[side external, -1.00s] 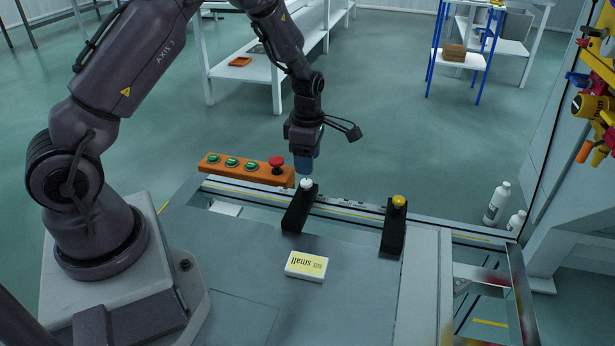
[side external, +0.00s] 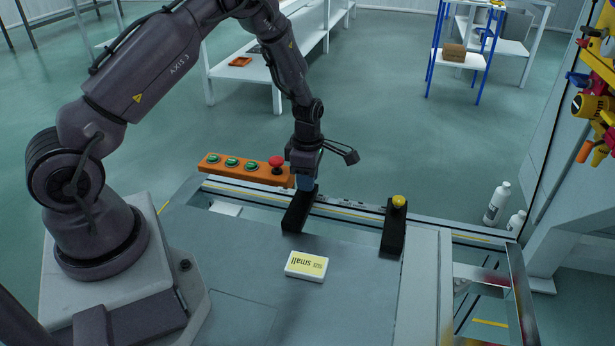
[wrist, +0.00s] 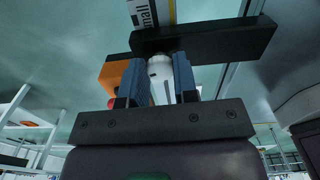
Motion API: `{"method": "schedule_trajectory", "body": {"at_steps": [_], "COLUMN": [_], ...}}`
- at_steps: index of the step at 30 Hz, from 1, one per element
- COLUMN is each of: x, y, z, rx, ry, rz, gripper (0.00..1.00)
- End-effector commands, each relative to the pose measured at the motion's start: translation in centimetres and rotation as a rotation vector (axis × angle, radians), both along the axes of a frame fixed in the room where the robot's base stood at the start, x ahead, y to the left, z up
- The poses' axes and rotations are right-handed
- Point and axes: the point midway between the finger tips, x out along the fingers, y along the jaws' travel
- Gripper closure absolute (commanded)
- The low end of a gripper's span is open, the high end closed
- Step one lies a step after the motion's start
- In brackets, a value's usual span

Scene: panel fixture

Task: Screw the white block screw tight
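The black block (side external: 299,210) on the rail holds the white screw, which is hidden by my gripper in the side view. My gripper (side external: 304,184) points straight down over that block. In the wrist view, the white screw (wrist: 160,72) is between the two blue fingers of my gripper (wrist: 160,80), with the black block (wrist: 225,40) just beyond. The fingers lie close along both sides of the screw; whether they press on it I cannot tell. A second black block (side external: 394,232) with a yellow screw (side external: 398,201) stands to the right.
An orange button box (side external: 240,168) with green buttons and a red button (side external: 276,162) sits close to the left of my gripper. A white and yellow box labelled "small" (side external: 306,265) lies on the table in front. The table around that box is clear.

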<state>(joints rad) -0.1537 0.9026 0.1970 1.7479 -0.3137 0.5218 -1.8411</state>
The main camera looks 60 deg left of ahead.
Motion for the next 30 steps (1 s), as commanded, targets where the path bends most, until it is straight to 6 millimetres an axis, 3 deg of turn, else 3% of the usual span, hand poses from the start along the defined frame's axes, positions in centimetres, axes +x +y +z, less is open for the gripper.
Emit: {"method": "schedule_trajectory", "body": {"at_steps": [14,30], "x": [-0.04,-0.15], "y": [-0.01,-0.03], "z": [0.07,0.11], "rx": [0.0,0.0], "ry": [0.0,0.0], "rz": [-0.146,-0.642], "gripper": [0.96,0.96]}}
